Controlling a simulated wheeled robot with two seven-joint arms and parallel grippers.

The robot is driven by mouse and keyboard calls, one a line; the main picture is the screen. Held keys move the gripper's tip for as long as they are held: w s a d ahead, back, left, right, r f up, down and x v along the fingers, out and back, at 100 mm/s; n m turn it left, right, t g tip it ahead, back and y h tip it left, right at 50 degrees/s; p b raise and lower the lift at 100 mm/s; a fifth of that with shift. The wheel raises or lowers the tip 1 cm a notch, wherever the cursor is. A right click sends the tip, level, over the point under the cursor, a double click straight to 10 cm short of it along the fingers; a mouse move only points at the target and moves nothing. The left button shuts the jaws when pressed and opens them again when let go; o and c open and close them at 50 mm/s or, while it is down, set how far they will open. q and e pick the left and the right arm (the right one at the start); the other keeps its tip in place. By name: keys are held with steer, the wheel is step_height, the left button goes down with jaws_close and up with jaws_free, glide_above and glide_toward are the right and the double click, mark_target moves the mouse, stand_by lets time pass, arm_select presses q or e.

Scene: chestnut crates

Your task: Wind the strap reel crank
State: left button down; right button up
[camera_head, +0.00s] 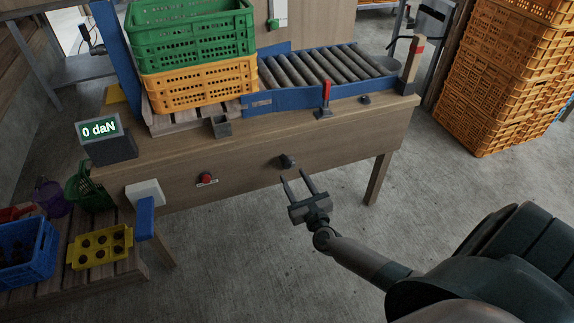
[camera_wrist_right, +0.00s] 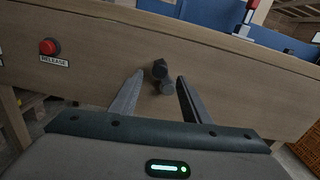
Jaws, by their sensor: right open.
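A small dark crank (camera_head: 288,160) sticks out from the wooden front board of the bench, right of the red button. In the right wrist view the crank (camera_wrist_right: 160,69) shows a round hub with a dark knob (camera_wrist_right: 167,87) just below it. My right gripper (camera_head: 294,177) is open and empty in front of the board, its two fingers pointing at the crank. In the right wrist view the crank appears between the fingertips. I cannot tell whether they touch it. My left gripper is not in view. The strap reel itself is not visible.
A red release button (camera_head: 206,178) sits left of the crank. A display (camera_head: 99,130) reads 0 daN. Green (camera_head: 190,30) and orange (camera_head: 200,85) crates are stacked on the bench beside a roller conveyor (camera_head: 320,68). Tall orange crates (camera_head: 510,75) stand right. The floor below is clear.

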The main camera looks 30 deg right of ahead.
mark_target(288, 167)
steer(key=shift+x, duration=3.55)
jaws_close()
